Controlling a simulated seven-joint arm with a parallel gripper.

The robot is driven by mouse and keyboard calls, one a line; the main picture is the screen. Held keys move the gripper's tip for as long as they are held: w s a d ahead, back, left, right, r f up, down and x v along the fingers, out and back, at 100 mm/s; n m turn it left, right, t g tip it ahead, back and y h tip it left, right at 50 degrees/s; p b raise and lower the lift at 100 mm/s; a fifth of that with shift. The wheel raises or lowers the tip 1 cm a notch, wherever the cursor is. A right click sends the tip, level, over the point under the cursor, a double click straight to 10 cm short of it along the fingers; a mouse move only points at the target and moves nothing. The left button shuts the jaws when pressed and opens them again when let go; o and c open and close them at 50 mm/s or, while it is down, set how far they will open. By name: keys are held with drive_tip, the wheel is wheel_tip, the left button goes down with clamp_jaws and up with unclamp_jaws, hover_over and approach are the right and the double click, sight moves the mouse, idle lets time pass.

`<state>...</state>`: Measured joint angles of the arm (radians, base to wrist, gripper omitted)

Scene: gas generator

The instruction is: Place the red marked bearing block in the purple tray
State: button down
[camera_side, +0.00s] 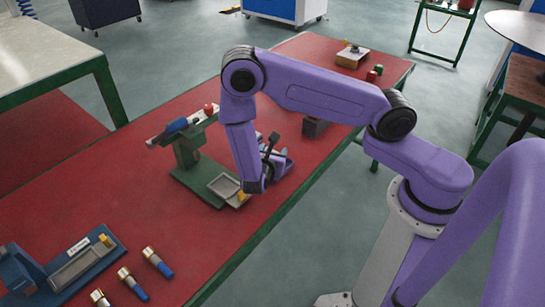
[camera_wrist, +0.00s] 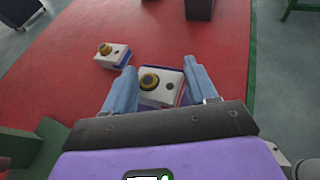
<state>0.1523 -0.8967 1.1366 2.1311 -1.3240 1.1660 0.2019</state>
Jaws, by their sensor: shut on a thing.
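In the wrist view, my gripper (camera_wrist: 160,70) has its two blue fingers on either side of a white bearing block (camera_wrist: 159,95) with a yellow-and-dark round bearing and a small dark dot on top. A bluish-purple part shows beneath the block. I see no clear red mark on either block. In the side view, my gripper (camera_side: 276,160) is low over the red table, largely behind my arm, and the held block is hidden. I cannot identify a purple tray for certain.
A green-based fixture (camera_side: 187,160) stands just left of my gripper; its grey tray (camera_side: 225,187) is close by. A dark box (camera_side: 315,127) is beyond my gripper. A blue fixture (camera_side: 60,268) and several cylinders (camera_side: 157,262) lie at the near left. The red table between is clear.

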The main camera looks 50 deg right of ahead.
drive_tip(key=shift+f, duration=0.9)
drive_tip(key=shift+f, duration=0.1)
drive_tip(key=shift+c, duration=1.6)
unclamp_jaws()
drive_tip(key=v, duration=1.2)
drive_tip(key=s+d+r+m+g+y, duration=0.2)
drive_tip(key=s+r+m+y, duration=0.3)
drive_tip(key=s+r, duration=0.3)
drive_tip(key=s+d+r+m+g+y, duration=0.2)
drive_tip(key=s+r+m+g+y, duration=0.1)
drive_tip(key=s+r+y, duration=0.4)
drive_tip(key=s+r+m, duration=0.1)
drive_tip(key=s+r, duration=0.1)
drive_tip(key=s, duration=0.2)
drive_tip(key=shift+s+m+g+y, duration=0.35)
drive_tip(key=shift+m+g+y, duration=0.05)
